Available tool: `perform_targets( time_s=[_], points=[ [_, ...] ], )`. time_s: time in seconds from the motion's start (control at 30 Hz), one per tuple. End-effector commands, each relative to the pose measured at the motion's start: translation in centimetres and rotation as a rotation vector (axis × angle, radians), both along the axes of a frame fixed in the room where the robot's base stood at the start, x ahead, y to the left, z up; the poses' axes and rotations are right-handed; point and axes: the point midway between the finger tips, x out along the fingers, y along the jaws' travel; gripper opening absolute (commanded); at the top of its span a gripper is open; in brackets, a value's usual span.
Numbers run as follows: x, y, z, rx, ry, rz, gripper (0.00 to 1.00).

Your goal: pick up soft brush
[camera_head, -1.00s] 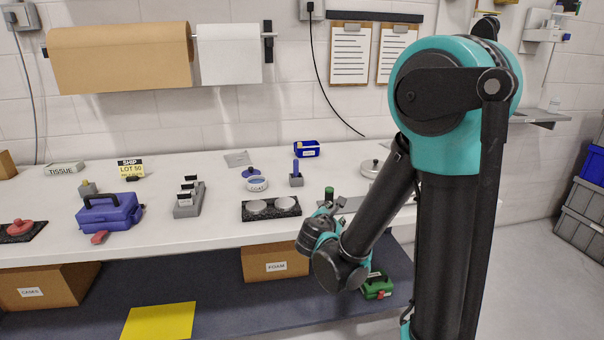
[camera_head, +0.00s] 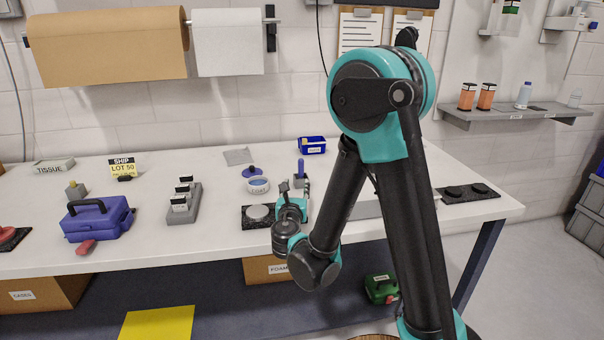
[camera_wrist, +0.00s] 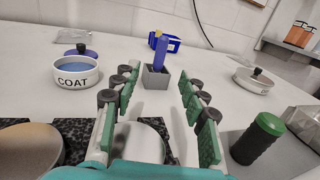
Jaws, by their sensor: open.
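A blue upright handle (camera_wrist: 162,48) stands in a small grey block (camera_wrist: 154,77); I take it for the soft brush, though no bristles show. In the head view the handle (camera_head: 301,168) rises from its grey block (camera_head: 303,182) on the white bench. My gripper (camera_wrist: 158,82) is open and empty, its green-padded fingers spread to either side of the block in the wrist view, with the block beyond the tips. In the head view my gripper (camera_head: 291,190) is low over the bench, just in front of the block.
A black speckled board (camera_head: 249,223) with round pads lies under my gripper. The COAT dish (camera_wrist: 76,73) stands left of the block. A dark green-capped cylinder (camera_wrist: 257,139) stands at the right, near a lidded dish (camera_wrist: 253,80). A blue case (camera_wrist: 164,42) sits behind.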

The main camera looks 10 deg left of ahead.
Motion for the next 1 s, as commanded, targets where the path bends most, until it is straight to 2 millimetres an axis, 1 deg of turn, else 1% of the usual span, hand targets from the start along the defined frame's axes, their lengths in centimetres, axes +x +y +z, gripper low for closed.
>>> perform_targets(
  time_s=[0.03,0.1,0.3,0.4,0.5,0.77,0.87,1.0],
  points=[
    [1.2,-0.1,0.0,0.001,0.000,-0.006,0.43],
    [2.6,-0.1,0.0,0.002,0.001,-0.005,0.43],
    [6.6,0.0,0.0,0.003,0.001,-0.005,0.43],
    [8.2,0.0,0.0,0.003,0.001,-0.004,0.43],
    [9.4,0.0,0.0,0.003,0.001,-0.003,0.43],
    [10.7,0.0,-0.1,0.004,0.002,-0.003,0.43],
    [11.8,-0.1,-0.1,0.004,0.002,-0.004,0.43],
    [13.9,-0.2,-0.2,0.004,0.002,-0.005,0.43]
  ],
)
